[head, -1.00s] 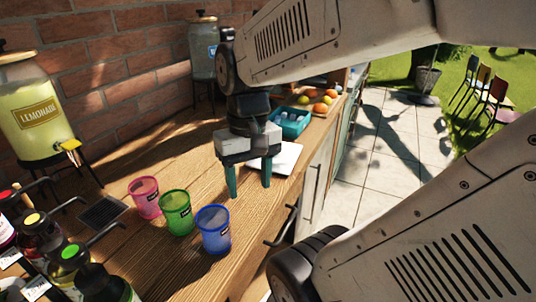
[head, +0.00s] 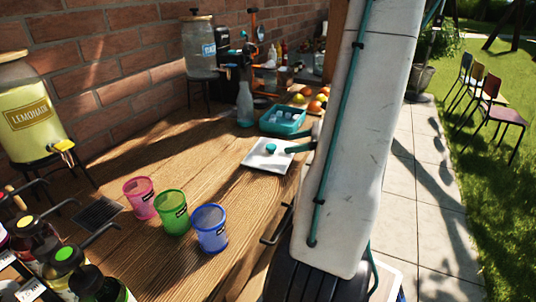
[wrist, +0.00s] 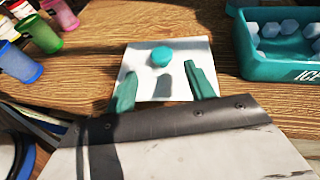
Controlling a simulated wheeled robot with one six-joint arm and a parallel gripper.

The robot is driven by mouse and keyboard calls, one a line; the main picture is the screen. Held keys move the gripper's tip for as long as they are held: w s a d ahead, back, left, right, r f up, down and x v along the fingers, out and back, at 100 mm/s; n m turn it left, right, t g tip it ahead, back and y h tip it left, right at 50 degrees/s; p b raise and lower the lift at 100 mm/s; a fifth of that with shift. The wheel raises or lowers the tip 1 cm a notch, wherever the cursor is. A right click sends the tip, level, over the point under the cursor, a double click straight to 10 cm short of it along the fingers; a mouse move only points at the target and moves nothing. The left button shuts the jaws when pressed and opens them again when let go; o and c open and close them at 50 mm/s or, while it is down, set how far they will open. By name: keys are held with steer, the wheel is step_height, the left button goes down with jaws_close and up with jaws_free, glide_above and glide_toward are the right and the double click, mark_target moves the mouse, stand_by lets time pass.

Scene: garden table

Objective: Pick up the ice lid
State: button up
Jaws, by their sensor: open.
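The ice lid (head: 258,161) is a flat white square with a round teal knob (head: 271,148), lying on the wooden counter. In the wrist view the lid (wrist: 138,62) is straight ahead, with its knob (wrist: 162,56) near the top middle. My gripper (wrist: 160,72) is open and empty; its two teal fingers point at the lid, one to each side of the knob's line. The knob appears just beyond the fingertips. In the head view one teal finger (head: 301,147) shows over the lid's right side; my arm hides the rest of the gripper.
A teal ice tub (head: 284,122) with ice cubes stands just behind the lid, at the right in the wrist view (wrist: 285,68). Pink (head: 139,198), green (head: 171,213) and blue (head: 211,230) cups stand nearer. A bottle (head: 245,105) stands left of the tub.

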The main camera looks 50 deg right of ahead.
mark_target(273, 145)
steer(key=shift+w+d+r+m+t, duration=0.3)
steer(key=shift+r+m, duration=0.1)
steer(key=shift+r, duration=0.05)
steer(key=shift+w+a+f, duration=0.1)
steer(key=shift+w, duration=0.15)
steer(key=x, duration=0.4)
steer(key=f+x, duration=0.1)
steer(key=x, duration=0.2)
steer(key=shift+s+a, duration=0.15)
steer(key=shift+a, duration=0.1)
steer(key=c, duration=1)
